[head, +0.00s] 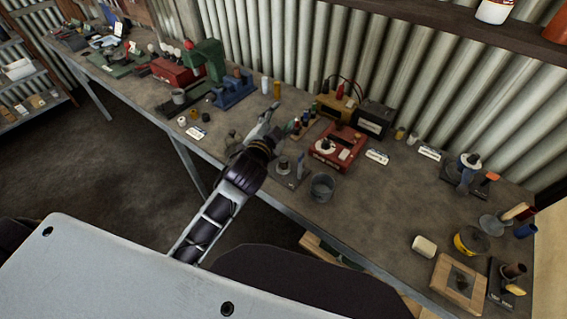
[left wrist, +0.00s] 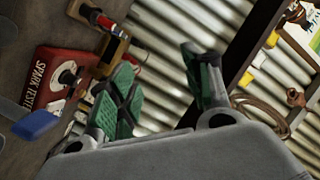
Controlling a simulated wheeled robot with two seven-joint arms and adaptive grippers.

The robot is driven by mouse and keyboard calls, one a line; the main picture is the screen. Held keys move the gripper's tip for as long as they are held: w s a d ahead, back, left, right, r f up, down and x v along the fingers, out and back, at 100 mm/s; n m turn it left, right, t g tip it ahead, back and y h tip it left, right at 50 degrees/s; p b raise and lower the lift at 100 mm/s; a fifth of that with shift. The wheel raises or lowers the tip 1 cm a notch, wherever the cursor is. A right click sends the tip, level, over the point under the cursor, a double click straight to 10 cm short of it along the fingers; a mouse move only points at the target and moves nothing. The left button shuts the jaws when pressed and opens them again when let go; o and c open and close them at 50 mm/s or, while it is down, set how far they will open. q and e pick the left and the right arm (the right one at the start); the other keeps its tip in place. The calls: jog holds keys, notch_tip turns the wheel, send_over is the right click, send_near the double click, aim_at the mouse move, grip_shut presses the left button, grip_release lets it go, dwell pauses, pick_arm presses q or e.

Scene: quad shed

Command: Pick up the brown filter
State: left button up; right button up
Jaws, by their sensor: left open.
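No item is clearly recognisable as the brown filter. A small brown cylinder (head: 514,270) stands on a dark stand at the bench's front right in the head view, and another brown piece (head: 237,72) sits on the blue vise; I cannot tell whether either is the filter. My left gripper (head: 270,124) is over the middle of the bench, left of the red spark tester (head: 338,150) and far from the right-hand cylinder. Its fingers are apart and empty in the left wrist view (left wrist: 165,90). My right gripper is not in view.
The workbench (head: 395,195) is crowded along its back with a green machine (head: 208,58), a black battery (head: 373,120) and small parts. A metal cup (head: 322,187) stands near the front edge. A wooden box (head: 458,283) is at the right.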

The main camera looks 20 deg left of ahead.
pick_arm(q)
jog(key=d+r+m+t+h, duration=0.3)
jog(key=d+r+m+h, duration=1.1)
jog(key=r+m, duration=0.25)
jog(key=s+d+f+m+g+h, duration=0.1)
jog(key=s+d+m+g+h, duration=0.25)
jog(key=d+m+g, duration=0.45)
jog(key=s+d+m+g+h, duration=0.3)
jog(key=s+d+m+g, duration=0.15)
jog(key=m+g, duration=0.65)
jog(key=a+f+m+g+y, duration=0.2)
jog(key=a+f+m+y, duration=0.3)
jog(key=f+m+y, duration=0.7)
jog(key=w+a+f+y, duration=0.1)
jog(key=w+a+y, duration=0.1)
jog(key=a, duration=0.4)
jog(key=w+a+f+t+y, duration=0.1)
jog(key=w+a+f+y, duration=0.1)
jog(key=a, duration=0.5)
jog(key=w+a+f+y, duration=0.1)
jog(key=w+a+y, duration=0.1)
jog(key=a+y, duration=0.2)
jog(key=a, duration=0.3)
jog(key=shift+w+f+n+t+y, duration=0.2)
jog(key=shift+n+t+y, duration=0.1)
jog(key=shift+n+y, duration=0.05)
